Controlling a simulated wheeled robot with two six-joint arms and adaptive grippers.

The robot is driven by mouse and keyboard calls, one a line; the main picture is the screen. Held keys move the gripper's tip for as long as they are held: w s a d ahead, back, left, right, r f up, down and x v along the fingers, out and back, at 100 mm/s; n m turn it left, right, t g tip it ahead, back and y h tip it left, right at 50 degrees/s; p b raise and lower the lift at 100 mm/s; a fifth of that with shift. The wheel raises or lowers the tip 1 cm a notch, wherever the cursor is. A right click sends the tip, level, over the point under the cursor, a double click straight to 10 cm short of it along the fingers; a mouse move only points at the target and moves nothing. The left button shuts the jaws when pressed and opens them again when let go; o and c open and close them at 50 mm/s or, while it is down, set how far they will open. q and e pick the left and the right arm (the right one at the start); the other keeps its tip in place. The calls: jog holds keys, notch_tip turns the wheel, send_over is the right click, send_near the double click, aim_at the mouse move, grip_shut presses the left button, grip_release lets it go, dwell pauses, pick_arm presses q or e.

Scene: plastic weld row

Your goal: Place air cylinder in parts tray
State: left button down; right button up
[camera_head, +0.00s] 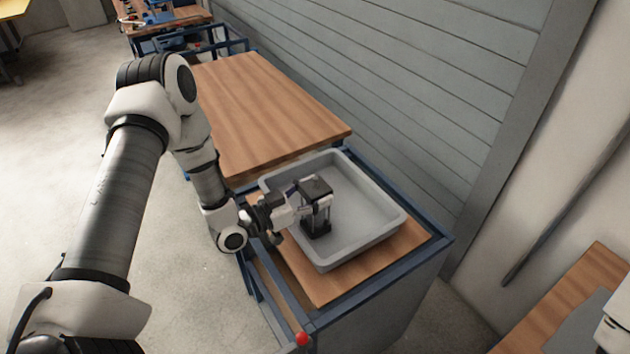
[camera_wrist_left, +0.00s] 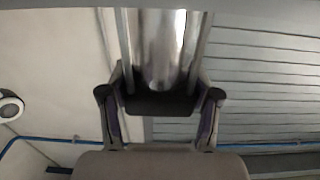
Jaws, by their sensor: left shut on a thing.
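The air cylinder (camera_head: 317,228) has black square end caps and a bright metal body with rods. It is upright within the tray's outline, towards its left side. I cannot tell whether its lower cap touches the tray floor. My left gripper (camera_head: 306,207) comes from the left over the tray's edge and is shut on the cylinder. In the left wrist view, the cylinder's silver body (camera_wrist_left: 162,50) and a black cap show between the fingers (camera_wrist_left: 160,100). The grey parts tray (camera_head: 365,208) is shallow and otherwise looks empty. My right gripper is not in view.
The tray sits on a wooden-topped bench (camera_head: 322,291) with a blue frame (camera_head: 375,288). A wooden table (camera_head: 265,105) adjoins behind it, its top clear. A grey slatted wall (camera_head: 400,90) runs along the right. A red button (camera_head: 302,339) is at the near corner.

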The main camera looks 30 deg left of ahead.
pick_arm(q)
jog(key=shift+c, duration=1.2)
grip_release()
jog(key=shift+s+r, duration=0.1)
jog(key=shift+r, duration=0.05)
jog(key=v, duration=1.2)
jog(key=shift+p, duration=0.45)
jog(key=shift+d, duration=0.1)
